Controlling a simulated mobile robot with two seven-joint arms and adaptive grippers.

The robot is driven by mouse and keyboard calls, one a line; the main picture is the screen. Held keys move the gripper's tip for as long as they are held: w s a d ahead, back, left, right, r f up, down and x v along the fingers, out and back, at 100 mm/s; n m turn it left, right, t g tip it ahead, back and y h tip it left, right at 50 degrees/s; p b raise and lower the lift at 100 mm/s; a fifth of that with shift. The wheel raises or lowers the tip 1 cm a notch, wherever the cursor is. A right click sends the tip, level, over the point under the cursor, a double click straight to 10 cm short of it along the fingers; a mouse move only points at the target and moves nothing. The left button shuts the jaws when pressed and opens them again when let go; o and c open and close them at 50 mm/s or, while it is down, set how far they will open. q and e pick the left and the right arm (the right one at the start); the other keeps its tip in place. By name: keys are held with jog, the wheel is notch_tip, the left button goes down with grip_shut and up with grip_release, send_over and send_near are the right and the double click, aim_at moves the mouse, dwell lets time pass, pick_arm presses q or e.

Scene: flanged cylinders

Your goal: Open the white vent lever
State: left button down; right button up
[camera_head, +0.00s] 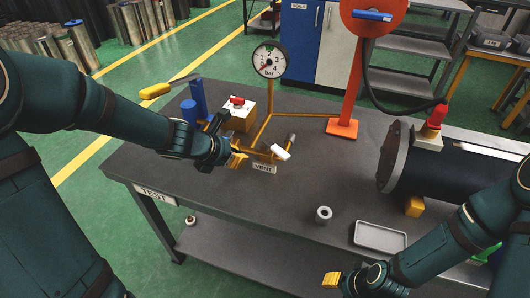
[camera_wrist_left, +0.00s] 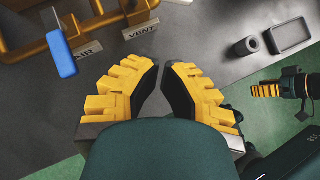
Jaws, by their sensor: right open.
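The white vent lever (camera_head: 280,152) sits on the yellow pipe fitting just behind the VENT label (camera_head: 264,169). A white end shows at the top edge of the left wrist view, beside the VENT label (camera_wrist_left: 141,29). My left gripper (camera_head: 240,158) is just left of the lever and apart from it. Its yellow fingers (camera_wrist_left: 160,70) have tips close together with a narrow gap and nothing between them. My right gripper (camera_head: 332,280) is open and empty at the front of the bench, far from the lever.
A blue lever (camera_wrist_left: 62,50) stands by the AIR label. A pressure gauge (camera_head: 270,60), a box with a red button (camera_head: 237,102) and a red stand (camera_head: 342,127) are behind. A grey ring (camera_head: 323,214), a tray (camera_head: 380,237) and a dark flanged cylinder (camera_head: 445,160) are right.

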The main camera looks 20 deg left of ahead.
aim_at(276, 149)
pick_arm(q)
jog(key=b+x, duration=0.5)
jog(key=x, duration=0.5)
jog(key=shift+f, duration=0.2)
jog(key=w+d, duration=0.1)
jog(key=w+d+p, duration=0.1)
jog(key=w, duration=0.1)
jog(key=shift+w+r, duration=0.15)
jog(key=shift+r, duration=0.1)
